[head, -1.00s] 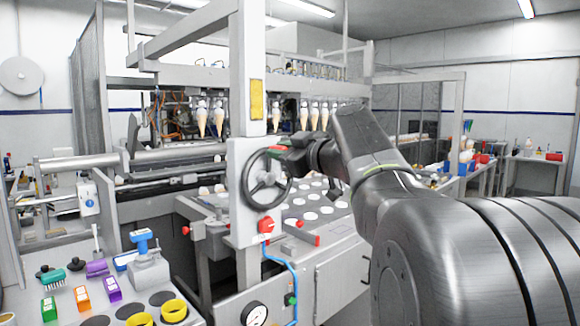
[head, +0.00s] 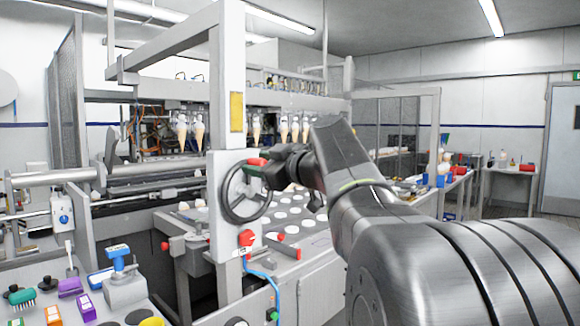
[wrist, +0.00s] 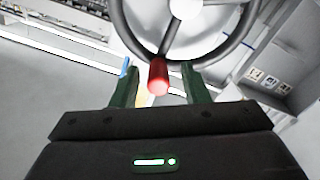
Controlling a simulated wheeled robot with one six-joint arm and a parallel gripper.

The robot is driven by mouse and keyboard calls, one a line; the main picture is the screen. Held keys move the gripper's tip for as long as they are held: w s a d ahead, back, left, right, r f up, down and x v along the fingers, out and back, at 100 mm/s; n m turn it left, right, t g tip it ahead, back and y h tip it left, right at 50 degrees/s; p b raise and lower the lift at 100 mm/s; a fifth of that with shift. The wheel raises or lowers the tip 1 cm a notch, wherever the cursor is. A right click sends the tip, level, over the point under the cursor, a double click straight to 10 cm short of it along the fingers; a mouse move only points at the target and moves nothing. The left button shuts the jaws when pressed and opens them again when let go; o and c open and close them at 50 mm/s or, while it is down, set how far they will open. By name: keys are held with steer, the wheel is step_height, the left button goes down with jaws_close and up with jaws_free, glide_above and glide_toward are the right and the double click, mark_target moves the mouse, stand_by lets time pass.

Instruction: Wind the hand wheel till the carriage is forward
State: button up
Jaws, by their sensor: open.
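The dark hand wheel (head: 228,196) is on a light grey upright panel at the front of the machine. Its red handle (head: 257,161) is at the top of the rim in the head view. In the wrist view the red handle (wrist: 158,77) stands between the two green fingers of my gripper (wrist: 160,87), with gaps at both sides. The gripper is open around it. In the head view my arm partly hides the wheel's right side. A row of holders with cones (head: 283,130) hangs behind the panel; I cannot tell which part is the carriage.
A red knob (head: 247,238) sits on the panel below the wheel, with a blue hose under it. A plate with round white holes (head: 290,230) lies behind. Coloured blocks and a blue-handled stamp (head: 118,258) stand on the bench at lower left.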

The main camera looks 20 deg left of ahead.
steer(key=b+v, duration=0.1)
steer(key=v, duration=1.2)
steer(key=shift+d+b, duration=0.2)
steer(key=shift+b, duration=0.2)
steer(key=shift+s+a, duration=0.1)
steer(key=p+x, duration=0.2)
steer(key=x, duration=1.1)
steer(key=shift+w+a, duration=0.2)
steer(key=shift+a, duration=0.1)
steer(key=b+v, duration=0.2)
steer(key=v, duration=1.2)
steer(key=p+x, duration=0.2)
steer(key=x, duration=1.1)
steer(key=shift+w+a, duration=0.1)
steer(key=shift+a, duration=0.25)
steer(key=shift+w+a+r+p, duration=0.15)
steer(key=shift+w+r+p, duration=0.1)
steer(key=shift+p, duration=0.3)
steer(key=p, duration=0.2)
steer(key=m+p, duration=0.1)
steer(key=p, duration=0.1)
steer(key=shift+w+d+m, duration=0.25)
steer(key=shift+w+m, duration=0.05)
steer(key=shift+w, duration=0.05)
steer(key=shift+w+f+p, duration=0.15)
steer(key=shift+p, duration=0.5)
